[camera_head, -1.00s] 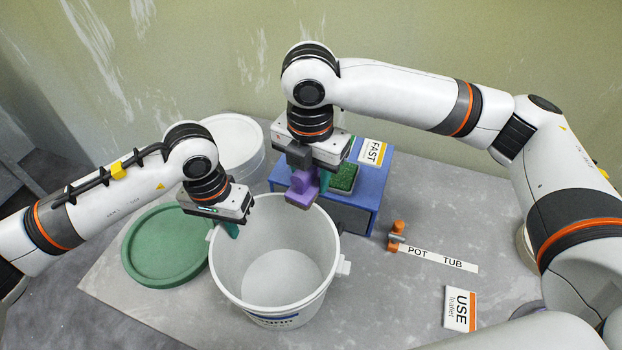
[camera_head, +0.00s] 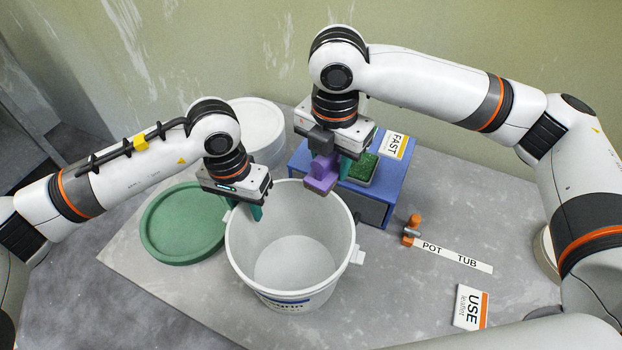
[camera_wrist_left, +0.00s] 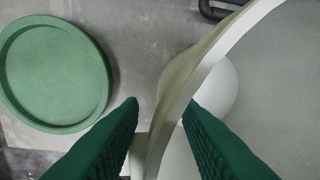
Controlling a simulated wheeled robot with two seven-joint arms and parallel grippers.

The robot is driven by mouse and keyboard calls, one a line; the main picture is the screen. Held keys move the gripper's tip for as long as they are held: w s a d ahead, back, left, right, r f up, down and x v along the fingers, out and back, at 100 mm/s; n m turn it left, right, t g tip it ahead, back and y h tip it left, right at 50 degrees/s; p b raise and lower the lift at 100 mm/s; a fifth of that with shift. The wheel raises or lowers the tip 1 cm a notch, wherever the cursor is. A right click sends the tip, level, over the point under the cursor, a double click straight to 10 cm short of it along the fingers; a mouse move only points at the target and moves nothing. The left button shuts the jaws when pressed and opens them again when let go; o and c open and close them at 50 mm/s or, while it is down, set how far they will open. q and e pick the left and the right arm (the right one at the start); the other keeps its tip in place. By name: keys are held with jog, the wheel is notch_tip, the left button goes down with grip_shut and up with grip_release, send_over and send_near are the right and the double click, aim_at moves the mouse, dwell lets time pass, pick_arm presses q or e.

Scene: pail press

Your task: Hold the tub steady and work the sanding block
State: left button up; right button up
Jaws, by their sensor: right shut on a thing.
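The white tub (camera_head: 300,280) stands upright on the table with its mouth open and its inside empty. My left gripper (camera_head: 243,212) is at its far left rim. In the left wrist view its green fingers (camera_wrist_left: 163,108) are apart, one on each side of the tub wall (camera_wrist_left: 185,85), with gaps visible. My right gripper (camera_head: 325,160) is shut on a purple sanding block (camera_head: 321,174) with a brownish underside. The block is at the tub's far right rim in the picture; whether it touches the rim cannot be told.
A green lid (camera_head: 180,222) lies left of the tub, and a white round container (camera_head: 258,128) stands behind. A blue box (camera_head: 385,190) bears a green pad (camera_head: 362,169) and a FAST card (camera_head: 392,145). An orange clamp (camera_head: 411,230), POT TUB strip (camera_head: 455,256) and USE leaflet (camera_head: 470,307) lie right.

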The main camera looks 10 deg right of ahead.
pick_arm(q)
notch_tip(320, 180, up, 11)
jog(key=shift+w+a, duration=0.2)
jog(key=shift+a, duration=0.15)
